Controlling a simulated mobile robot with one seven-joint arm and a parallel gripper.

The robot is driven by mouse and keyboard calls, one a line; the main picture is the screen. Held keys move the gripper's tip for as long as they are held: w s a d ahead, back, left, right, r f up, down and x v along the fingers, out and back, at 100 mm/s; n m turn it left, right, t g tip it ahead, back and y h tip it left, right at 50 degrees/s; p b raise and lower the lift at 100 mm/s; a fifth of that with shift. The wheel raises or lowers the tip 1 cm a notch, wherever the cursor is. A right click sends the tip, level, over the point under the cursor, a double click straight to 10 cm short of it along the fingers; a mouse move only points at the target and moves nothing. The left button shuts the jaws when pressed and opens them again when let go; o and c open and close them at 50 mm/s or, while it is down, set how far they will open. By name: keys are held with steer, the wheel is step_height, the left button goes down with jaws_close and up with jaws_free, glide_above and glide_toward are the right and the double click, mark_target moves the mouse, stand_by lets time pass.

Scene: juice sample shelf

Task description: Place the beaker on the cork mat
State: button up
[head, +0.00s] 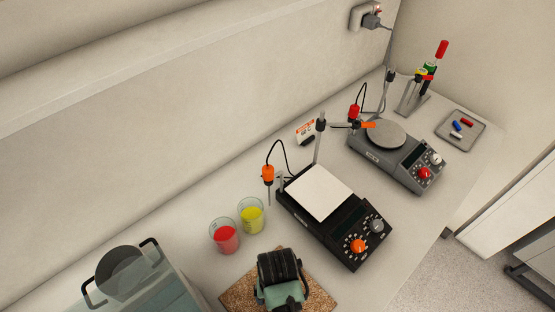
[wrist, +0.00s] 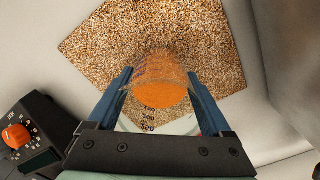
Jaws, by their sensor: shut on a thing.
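My gripper (head: 281,276) is over the cork mat (head: 236,298) at the front of the bench in the head view. In the wrist view my gripper (wrist: 160,78) is shut on a clear beaker with orange liquid (wrist: 160,93), its blue fingers on either side of the glass. The speckled cork mat (wrist: 100,48) fills the area behind and under the beaker. The held beaker is hidden by my gripper in the head view. I cannot tell whether its base touches the mat or is just above it.
A black hotplate (head: 350,239) is close on the right. A grey hotplate (head: 393,160) and a tray (head: 473,132) are farther back.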

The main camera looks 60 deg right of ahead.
steer(key=o, duration=1.4)
steer(key=shift+f, duration=0.1)
steer(key=shift+o, duration=0.2)
